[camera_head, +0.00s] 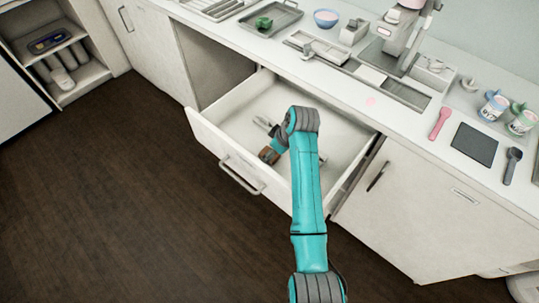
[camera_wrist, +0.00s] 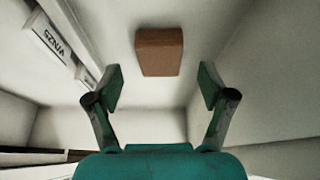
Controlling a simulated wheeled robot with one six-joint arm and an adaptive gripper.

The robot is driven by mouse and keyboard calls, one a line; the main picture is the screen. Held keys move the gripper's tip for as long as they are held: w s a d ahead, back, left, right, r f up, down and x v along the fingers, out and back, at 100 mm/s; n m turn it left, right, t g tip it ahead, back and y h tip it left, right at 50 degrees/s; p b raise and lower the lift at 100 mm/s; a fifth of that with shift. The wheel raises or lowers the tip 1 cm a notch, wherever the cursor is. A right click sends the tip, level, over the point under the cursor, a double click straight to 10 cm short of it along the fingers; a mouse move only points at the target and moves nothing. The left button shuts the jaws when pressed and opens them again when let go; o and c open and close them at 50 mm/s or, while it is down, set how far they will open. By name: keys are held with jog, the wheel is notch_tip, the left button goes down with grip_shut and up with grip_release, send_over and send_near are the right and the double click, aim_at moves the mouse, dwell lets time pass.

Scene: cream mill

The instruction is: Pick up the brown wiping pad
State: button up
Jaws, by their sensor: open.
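The brown wiping pad (camera_wrist: 160,52) is a plain rectangular block on the white floor of the open drawer (camera_head: 347,143). In the wrist view it lies ahead of my gripper (camera_wrist: 158,88), centred between the two teal fingers and a little beyond their tips. The fingers are spread apart with nothing between them. In the head view only part of the pad (camera_head: 266,154) shows beside my gripper (camera_head: 275,146), which is mostly hidden behind my arm.
In the wrist view, a pale object marked "VIN25" (camera_wrist: 52,42) lies left of the pad, near the drawer wall. The counter above holds a tray (camera_head: 272,18), a bowl (camera_head: 326,19), a pink spoon-like tool (camera_head: 439,122) and a dark mat (camera_head: 474,144). Open floor (camera_head: 110,190) lies left of the drawer.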

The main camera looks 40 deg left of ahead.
jog(key=shift+x, duration=1.3)
jog(key=c, duration=0.9)
jog(key=shift+r, duration=0.1)
notch_tip(320, 180, up, 18)
jog(key=shift+c, duration=0.3)
